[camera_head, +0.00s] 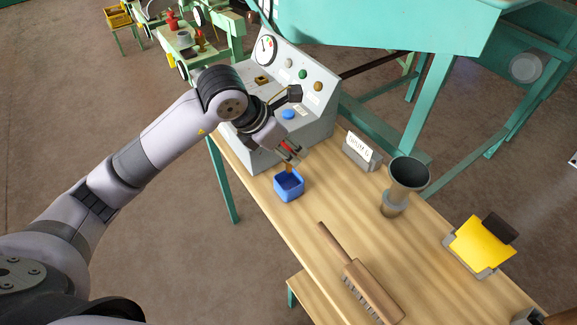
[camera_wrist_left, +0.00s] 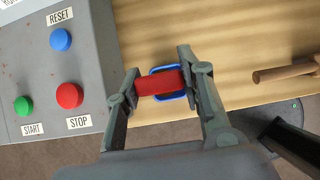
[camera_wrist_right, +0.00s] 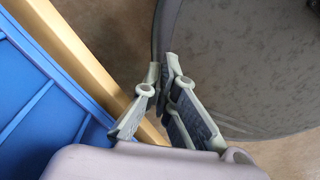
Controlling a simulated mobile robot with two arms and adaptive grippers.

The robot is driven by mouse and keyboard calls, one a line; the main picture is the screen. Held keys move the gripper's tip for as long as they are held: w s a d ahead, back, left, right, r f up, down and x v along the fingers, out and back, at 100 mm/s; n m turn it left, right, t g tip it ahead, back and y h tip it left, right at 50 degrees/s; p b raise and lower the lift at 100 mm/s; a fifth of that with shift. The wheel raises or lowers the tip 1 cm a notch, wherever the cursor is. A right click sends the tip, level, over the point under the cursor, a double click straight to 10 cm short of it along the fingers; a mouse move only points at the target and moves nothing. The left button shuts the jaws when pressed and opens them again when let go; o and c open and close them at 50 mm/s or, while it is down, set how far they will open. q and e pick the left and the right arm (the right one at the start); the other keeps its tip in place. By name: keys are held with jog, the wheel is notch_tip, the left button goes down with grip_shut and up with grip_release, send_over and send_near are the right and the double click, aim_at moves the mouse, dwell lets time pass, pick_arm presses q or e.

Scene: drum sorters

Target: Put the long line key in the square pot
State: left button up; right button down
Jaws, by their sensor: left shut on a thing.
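My left gripper (camera_head: 291,151) is shut on the long line key, whose red part (camera_wrist_left: 160,82) spans between the fingertips in the left wrist view. In the head view a brownish lower part of the key (camera_head: 289,167) points down at the blue square pot (camera_head: 289,187). The pot stands on the wooden bench, and its rim shows behind the key in the left wrist view (camera_wrist_left: 170,70). I cannot tell how far the key's lower end is inside the pot. My right gripper (camera_wrist_right: 162,68) looks shut and empty, away from these.
A grey control console (camera_head: 290,105) with buttons stands close by the pot. A label holder (camera_head: 361,151), a dark funnel-topped cup (camera_head: 406,180), a brush (camera_head: 360,280) and a yellow item (camera_head: 482,243) stand or lie on the bench (camera_head: 320,205). A blue crate (camera_wrist_right: 40,100) shows by the right gripper.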

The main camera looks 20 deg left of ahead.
aim_at(287, 167)
pick_arm(q)
notch_tip(287, 167, down, 3)
jog(key=shift+f, duration=0.1)
notch_tip(287, 167, down, 4)
pick_arm(e)
jog(key=shift+d+r, duration=0.3)
jog(key=shift+d, duration=0.05)
pick_arm(q)
jog(key=shift+f, duration=0.2)
jog(key=o, duration=1.2)
pick_arm(e)
jog(key=shift+a+f, duration=0.15)
jog(key=shift+a, duration=0.05)
